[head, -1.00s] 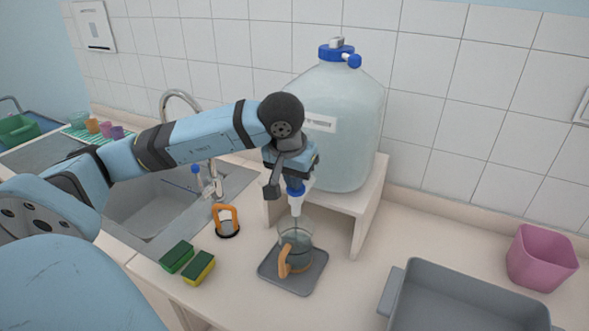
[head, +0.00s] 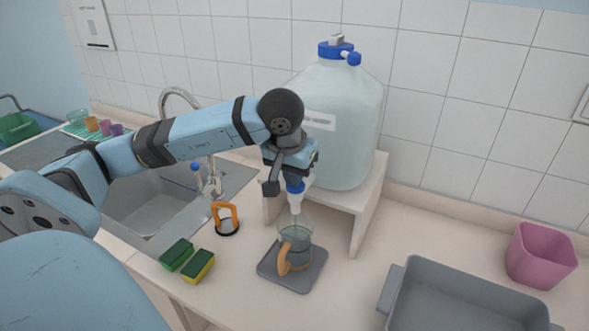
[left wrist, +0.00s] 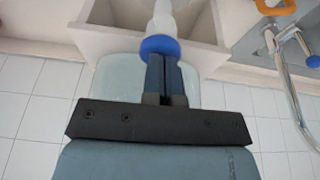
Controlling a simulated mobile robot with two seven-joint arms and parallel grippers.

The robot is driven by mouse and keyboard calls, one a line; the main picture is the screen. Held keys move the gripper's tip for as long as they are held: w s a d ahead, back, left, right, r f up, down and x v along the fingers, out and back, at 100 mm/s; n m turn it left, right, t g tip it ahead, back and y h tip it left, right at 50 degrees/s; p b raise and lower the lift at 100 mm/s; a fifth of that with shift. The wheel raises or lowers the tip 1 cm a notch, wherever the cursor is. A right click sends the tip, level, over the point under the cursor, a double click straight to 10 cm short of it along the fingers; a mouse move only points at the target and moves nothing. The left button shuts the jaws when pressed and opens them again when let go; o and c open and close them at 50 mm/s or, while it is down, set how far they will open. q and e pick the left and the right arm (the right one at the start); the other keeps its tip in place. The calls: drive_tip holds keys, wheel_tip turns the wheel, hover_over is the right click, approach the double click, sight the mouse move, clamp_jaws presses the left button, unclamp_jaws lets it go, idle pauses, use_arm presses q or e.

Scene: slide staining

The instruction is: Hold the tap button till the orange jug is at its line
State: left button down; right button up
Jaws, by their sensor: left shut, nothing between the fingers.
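The clear jug with the orange handle (head: 284,260) stands upright on a grey square mat (head: 311,272), right under the white tap spout (head: 296,204). Water fills much of the jug; its line is too small to make out. My left gripper (head: 294,178) is shut and empty, its tips at the blue top of the tap. In the left wrist view the closed fingers (left wrist: 165,62) meet the blue tap button (left wrist: 159,46), apparently touching it. The tap belongs to the big clear water carboy (head: 345,130) with a blue cap. My right gripper is out of view.
The carboy stands on a cream bench (head: 368,206). A second orange-handled item (head: 226,218) and two sponges (head: 187,260) lie to the left, by the sink (head: 150,208). A grey tray (head: 465,303) and a pink bin (head: 540,256) stand at right.

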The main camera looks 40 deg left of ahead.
use_arm(q)
wheel_tip(320, 180, up, 3)
drive_tip(key=shift+a+f+p, duration=0.1)
drive_tip(key=shift+p, duration=0.55)
drive_tip(key=v, duration=1.1)
drive_tip(key=shift+b, duration=0.3)
drive_tip(key=shift+w, duration=0.15)
